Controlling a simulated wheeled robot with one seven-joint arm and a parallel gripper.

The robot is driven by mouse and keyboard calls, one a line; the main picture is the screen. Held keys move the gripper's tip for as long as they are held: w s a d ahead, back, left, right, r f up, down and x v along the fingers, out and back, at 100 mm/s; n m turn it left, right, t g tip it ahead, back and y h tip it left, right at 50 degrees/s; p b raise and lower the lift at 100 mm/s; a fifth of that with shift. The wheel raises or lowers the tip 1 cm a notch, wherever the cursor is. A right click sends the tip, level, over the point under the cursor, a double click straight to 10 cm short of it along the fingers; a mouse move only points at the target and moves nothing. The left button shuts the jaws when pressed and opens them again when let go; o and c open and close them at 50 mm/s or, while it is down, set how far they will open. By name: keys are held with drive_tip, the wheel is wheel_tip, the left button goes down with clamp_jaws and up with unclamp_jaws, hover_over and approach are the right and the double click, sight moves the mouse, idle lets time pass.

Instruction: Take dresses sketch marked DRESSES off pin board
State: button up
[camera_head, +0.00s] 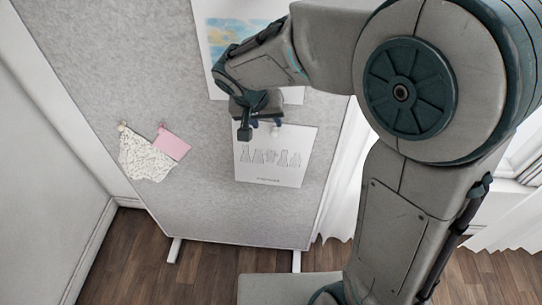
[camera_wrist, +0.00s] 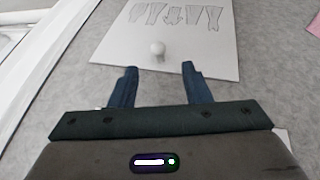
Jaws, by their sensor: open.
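The dresses sketch (camera_head: 268,165) is a white sheet with a row of outlined dresses, flat on the grey pin board (camera_head: 215,190); its caption is too small to read. The sketch also shows in the wrist view (camera_wrist: 120,45), with a round white pin (camera_wrist: 158,48) near its closer edge. My gripper (camera_head: 261,128) is at the sketch's top edge in the head view and hides part of it. In the wrist view my gripper (camera_wrist: 158,68) is open and empty. Its two fingertips are apart, with the pin centred just beyond them.
A blue and yellow painting (camera_head: 222,32) hangs above, partly behind my arm. White lace (camera_head: 143,157) and a pink swatch (camera_head: 173,144) are pinned at the left. A white curtain (camera_head: 345,190) hangs right of the board.

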sight(273, 132)
drive_tip(key=shift+p+x, duration=0.4)
drive_tip(key=shift+x, duration=2.5)
drive_tip(key=shift+s+d, duration=0.1)
drive_tip(key=shift+s, duration=0.05)
drive_tip(key=c, duration=0.9)
